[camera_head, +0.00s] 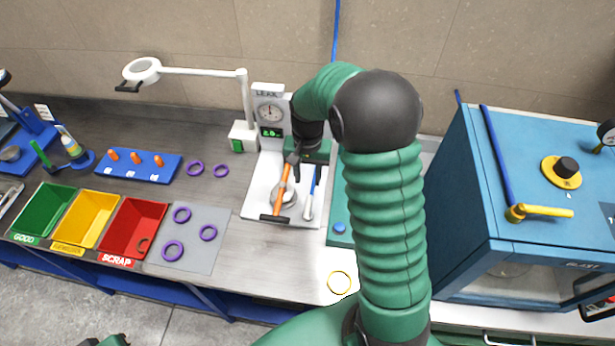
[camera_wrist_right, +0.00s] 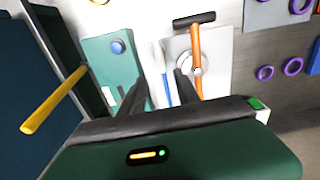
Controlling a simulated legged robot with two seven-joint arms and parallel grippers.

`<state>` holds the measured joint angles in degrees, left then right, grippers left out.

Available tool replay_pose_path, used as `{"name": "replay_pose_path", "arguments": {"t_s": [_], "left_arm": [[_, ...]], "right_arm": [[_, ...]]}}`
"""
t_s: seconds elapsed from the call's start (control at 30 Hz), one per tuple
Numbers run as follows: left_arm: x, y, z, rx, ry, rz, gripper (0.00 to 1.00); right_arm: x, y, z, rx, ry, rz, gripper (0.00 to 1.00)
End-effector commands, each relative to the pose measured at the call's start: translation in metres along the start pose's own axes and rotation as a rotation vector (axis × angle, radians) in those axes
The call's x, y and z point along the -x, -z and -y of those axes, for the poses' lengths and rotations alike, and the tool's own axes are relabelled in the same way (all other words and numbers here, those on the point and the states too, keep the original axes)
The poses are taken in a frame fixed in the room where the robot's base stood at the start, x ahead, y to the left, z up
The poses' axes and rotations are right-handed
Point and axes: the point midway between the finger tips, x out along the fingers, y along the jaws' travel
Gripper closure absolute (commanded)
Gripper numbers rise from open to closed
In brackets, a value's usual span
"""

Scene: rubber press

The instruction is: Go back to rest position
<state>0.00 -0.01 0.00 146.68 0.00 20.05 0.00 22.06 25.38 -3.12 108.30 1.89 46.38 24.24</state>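My right arm reaches up and over the bench, and its gripper (camera_head: 298,158) is above the white base of the dial press (camera_head: 270,108). In the right wrist view the two dark fingers (camera_wrist_right: 160,92) stand apart with nothing clearly held between them. An orange-handled tool with a black crossbar (camera_head: 283,190) lies over a round metal plate on the base; it also shows in the right wrist view (camera_wrist_right: 195,48). A blue-and-white tool (camera_head: 310,197) lies beside it. A small dark green part of my left side shows at the bottom edge; its fingers are not visible.
Green, yellow and red bins (camera_head: 132,228) stand at the left front, beside a grey mat (camera_head: 206,254) with purple rings. A blue peg rack (camera_head: 138,166) and a white lamp (camera_head: 200,72) stand behind. A blue oven-like cabinet (camera_head: 470,190) with a yellow handle is close on the right.

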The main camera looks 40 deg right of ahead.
Motion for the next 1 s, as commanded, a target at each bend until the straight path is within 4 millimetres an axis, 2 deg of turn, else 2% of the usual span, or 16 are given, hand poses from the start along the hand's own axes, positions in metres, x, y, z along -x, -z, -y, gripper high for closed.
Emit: {"name": "replay_pose_path", "arguments": {"t_s": [0.37, 0.47, 0.57, 0.7, 0.8, 0.9, 1.0], "left_arm": [[0.0, 0.0, 0.0, 0.0, 0.0, 0.0, 1.0], [-0.006, -0.001, 0.0, 0.0, 0.0, 0.0, 1.0], [-0.028, -0.006, 0.0, 0.0, 0.0, 0.0, 1.0], [-0.066, -0.016, 0.0, 0.0, 0.0, 0.001, 1.0], [-0.081, -0.019, 0.0, 0.0, 0.0, 0.001, 1.0], [-0.086, -0.02, 0.0, 0.0, 0.0, 0.0, 1.0], [-0.085, -0.02, 0.0, 0.0, 0.0, 0.0, 1.0]], "right_arm": [[0.001, 0.0, 0.0, 0.0, 0.0, 0.0, 0.62], [-0.005, -0.008, 0.004, 0.031, 0.003, -0.005, 0.62], [-0.025, -0.042, 0.022, 0.187, 0.023, -0.04, 0.62], [-0.061, -0.118, 0.044, 0.538, 0.065, -0.129, 0.62], [-0.079, -0.162, 0.047, 0.747, 0.089, -0.184, 0.62], [-0.086, -0.184, 0.045, 0.858, 0.101, -0.214, 0.62], [-0.086, -0.187, 0.044, 0.879, 0.103, -0.219, 0.62]]}}
